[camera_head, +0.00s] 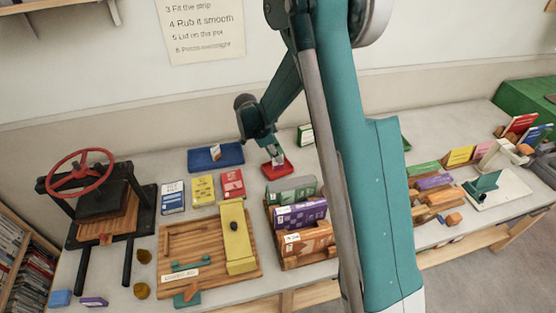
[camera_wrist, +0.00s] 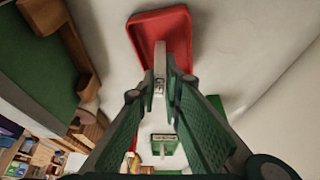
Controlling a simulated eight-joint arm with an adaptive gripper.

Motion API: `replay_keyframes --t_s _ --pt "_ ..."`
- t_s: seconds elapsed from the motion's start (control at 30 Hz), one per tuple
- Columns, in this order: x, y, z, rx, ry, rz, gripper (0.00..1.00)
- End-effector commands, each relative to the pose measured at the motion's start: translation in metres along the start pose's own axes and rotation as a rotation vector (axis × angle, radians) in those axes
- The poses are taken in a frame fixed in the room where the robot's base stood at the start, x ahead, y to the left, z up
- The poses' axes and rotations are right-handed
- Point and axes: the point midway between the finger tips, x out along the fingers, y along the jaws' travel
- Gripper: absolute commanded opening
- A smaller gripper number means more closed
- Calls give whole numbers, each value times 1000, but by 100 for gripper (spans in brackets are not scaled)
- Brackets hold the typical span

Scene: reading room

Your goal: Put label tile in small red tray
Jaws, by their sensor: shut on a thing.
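The small red tray (camera_head: 284,169) lies on the table towards the wall, and in the wrist view (camera_wrist: 144,29) it fills the top middle. My gripper (camera_head: 275,154) points down over this tray. Its fingers, seen in the wrist view (camera_wrist: 172,92), are shut on the label tile (camera_wrist: 159,70), a small pale piece with dark marks. The tile stands on edge between the fingertips and overlaps the tray's near part in that view. In the head view the tile (camera_head: 277,159) is a small white patch at the tray. I cannot tell whether it touches the tray floor.
A blue tray (camera_head: 215,156) lies left of the red tray. A wooden rack (camera_head: 311,244) with coloured blocks is nearer. A press with a red wheel (camera_head: 80,172) stands at the left.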

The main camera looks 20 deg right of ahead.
Motion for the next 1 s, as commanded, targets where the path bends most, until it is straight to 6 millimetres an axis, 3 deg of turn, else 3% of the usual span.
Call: replay_keyframes --t_s 0.17,0.63,0.67,0.77,1.0 --pt "12 0 5 0 0 0 0" --pt "17 0 7 0 0 0 0" --pt "17 0 7 0 0 0 11" --pt "16 0 7 0 0 0 24" --pt "16 0 6 0 0 0 24"
